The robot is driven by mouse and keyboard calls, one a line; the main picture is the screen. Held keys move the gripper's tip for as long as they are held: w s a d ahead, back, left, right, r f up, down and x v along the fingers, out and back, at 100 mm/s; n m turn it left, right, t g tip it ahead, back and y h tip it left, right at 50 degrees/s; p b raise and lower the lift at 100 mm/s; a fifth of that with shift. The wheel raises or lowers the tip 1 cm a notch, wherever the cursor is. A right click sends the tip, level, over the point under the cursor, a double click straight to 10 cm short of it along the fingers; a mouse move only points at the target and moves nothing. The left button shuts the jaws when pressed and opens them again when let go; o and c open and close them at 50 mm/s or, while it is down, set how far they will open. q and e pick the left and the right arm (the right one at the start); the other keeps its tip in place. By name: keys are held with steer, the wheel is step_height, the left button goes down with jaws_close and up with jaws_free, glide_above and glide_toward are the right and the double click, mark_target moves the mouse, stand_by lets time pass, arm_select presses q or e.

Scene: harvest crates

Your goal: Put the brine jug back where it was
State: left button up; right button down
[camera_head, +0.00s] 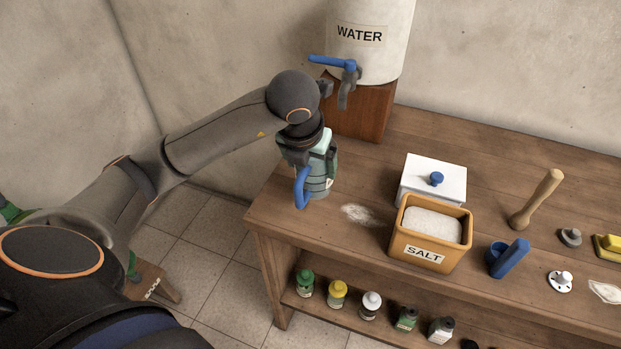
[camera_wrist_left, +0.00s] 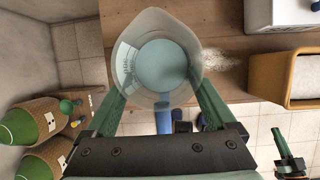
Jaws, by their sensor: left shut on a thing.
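The brine jug (camera_head: 319,178) is a clear beaker-like jug with a blue handle, upright at the left end of the wooden table, in front of the water tank. My left gripper (camera_head: 308,150) is shut on it, with one green finger on each side. In the left wrist view the jug (camera_wrist_left: 163,62) shows from above with pale blue-green liquid inside and the handle toward the gripper. I cannot tell whether its base touches the table. A dark part with green tips, which looks like my right gripper (camera_wrist_left: 287,155), shows at the lower right; its jaws are unclear.
The water tank (camera_head: 372,55) with a blue-levered tap stands on a wooden block (camera_head: 362,112) behind the jug. Several bottles line the lower shelf.

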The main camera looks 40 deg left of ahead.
mark_target(310, 177)
arm_select(q)
steer(key=shift+w+a+f, duration=0.35)
steer(key=shift+w+f, duration=0.05)
steer(key=shift+f, duration=0.15)
steer(key=x, duration=0.3)
steer(key=shift+s+f+p, duration=0.2)
steer(key=shift+s+p, duration=0.05)
steer(key=shift+p, duration=0.05)
steer(key=shift+f, duration=0.4)
steer(key=shift+f, duration=0.1)
steer(key=shift+f+b, duration=0.15)
steer(key=shift+b, duration=0.15)
steer(key=o, duration=1.4)
